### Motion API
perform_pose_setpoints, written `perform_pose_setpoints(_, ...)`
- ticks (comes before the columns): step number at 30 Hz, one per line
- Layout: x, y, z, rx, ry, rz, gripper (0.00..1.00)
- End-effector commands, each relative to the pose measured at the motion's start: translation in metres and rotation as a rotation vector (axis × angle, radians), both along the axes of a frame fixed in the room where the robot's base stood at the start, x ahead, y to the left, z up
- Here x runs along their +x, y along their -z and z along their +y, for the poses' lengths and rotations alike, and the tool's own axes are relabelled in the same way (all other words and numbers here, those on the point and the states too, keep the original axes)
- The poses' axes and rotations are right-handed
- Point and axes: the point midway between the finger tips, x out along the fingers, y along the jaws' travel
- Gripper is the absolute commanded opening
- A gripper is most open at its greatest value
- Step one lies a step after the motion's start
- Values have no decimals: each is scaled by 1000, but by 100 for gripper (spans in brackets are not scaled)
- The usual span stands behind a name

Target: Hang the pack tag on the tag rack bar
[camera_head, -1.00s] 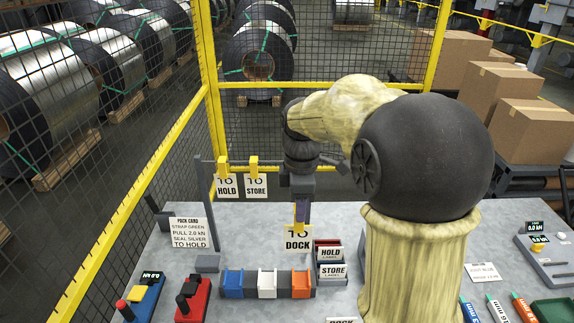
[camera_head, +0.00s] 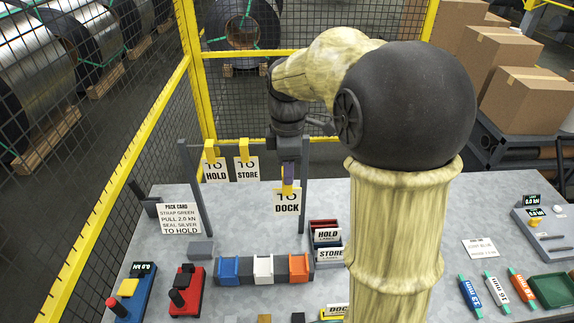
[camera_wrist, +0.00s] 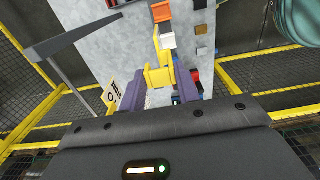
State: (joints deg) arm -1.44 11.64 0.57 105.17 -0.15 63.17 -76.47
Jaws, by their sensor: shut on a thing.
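My gripper (camera_head: 288,182) is shut on the yellow hook of a white tag reading TO DOCK (camera_head: 287,202). The tag hangs upright below the fingers. In the wrist view the yellow hook (camera_wrist: 158,74) sits between the purple fingers. The tag rack (camera_head: 202,205) has a grey bar between two posts. Tags reading TO HOLD (camera_head: 216,170) and TO STORE (camera_head: 247,170) hang from it by yellow hooks. My gripper is right of these tags, near the right post. The held tag appears lower than the bar; contact cannot be told.
A pack card reading TO HOLD (camera_head: 180,219) stands left of the rack. HOLD and STORE label bins (camera_head: 328,252) are right of the held tag. Blue, white and orange blocks (camera_head: 263,270) sit in front. Yellow-framed mesh fencing (camera_head: 130,165) stands left and behind.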

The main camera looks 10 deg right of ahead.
Motion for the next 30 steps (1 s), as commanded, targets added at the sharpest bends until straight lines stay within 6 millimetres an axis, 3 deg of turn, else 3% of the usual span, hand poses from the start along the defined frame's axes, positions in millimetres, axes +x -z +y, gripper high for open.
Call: perform_pose_setpoints(30, 56, -2, -10, 0, -4, 1, 10)
